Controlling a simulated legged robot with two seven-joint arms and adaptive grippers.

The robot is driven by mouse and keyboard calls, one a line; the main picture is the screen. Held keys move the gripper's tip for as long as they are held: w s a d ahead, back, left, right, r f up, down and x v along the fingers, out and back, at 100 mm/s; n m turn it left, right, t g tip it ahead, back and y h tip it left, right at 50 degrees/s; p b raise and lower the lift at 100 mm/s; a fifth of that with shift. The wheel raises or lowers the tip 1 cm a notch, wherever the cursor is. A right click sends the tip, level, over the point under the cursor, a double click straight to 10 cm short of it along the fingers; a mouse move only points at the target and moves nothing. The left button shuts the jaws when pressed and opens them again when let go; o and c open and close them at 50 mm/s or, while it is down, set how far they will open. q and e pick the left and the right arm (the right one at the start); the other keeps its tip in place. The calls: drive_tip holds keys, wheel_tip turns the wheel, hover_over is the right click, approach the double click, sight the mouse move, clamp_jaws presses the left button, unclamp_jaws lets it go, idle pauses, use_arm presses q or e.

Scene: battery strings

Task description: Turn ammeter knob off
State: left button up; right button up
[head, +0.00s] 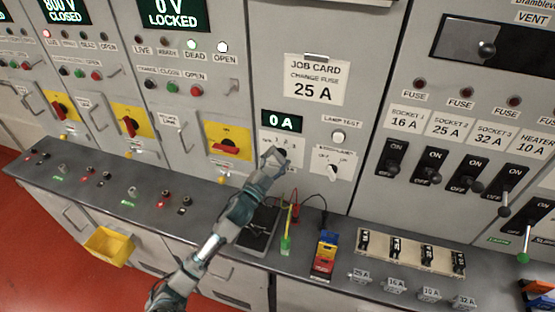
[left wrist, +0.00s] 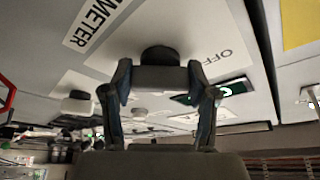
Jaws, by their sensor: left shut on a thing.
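The ammeter knob is a dark round knob (left wrist: 160,55) on a white plate in the left wrist view, between the tips of my left gripper (left wrist: 159,77). A label ending in "METER" (left wrist: 90,22) and the word "OFF" (left wrist: 218,57) are printed beside it. In the head view my left gripper (head: 273,160) is at the panel, below the "0 A" display (head: 282,122), and hides most of the knob there. The gripper is shut on the knob. Which position the knob points to cannot be told. My right gripper is not in view.
A second selector knob (head: 333,170) and a lamp test button (head: 338,137) are close by on the right. A red handle on a yellow plate (head: 228,142) is to the left. Below, the grey ledge (head: 340,225) carries a black meter (head: 259,230), leads and fuses.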

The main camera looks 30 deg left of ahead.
use_arm(q)
drive_tip(key=shift+d+f, duration=0.1)
drive_tip(key=shift+f, duration=0.35)
drive_tip(key=o, duration=1.1)
drive_tip(key=shift+c, duration=0.2)
drive_tip(key=shift+o, duration=0.5)
drive_tip(key=shift+r, duration=0.2)
drive_tip(key=v, duration=1.2)
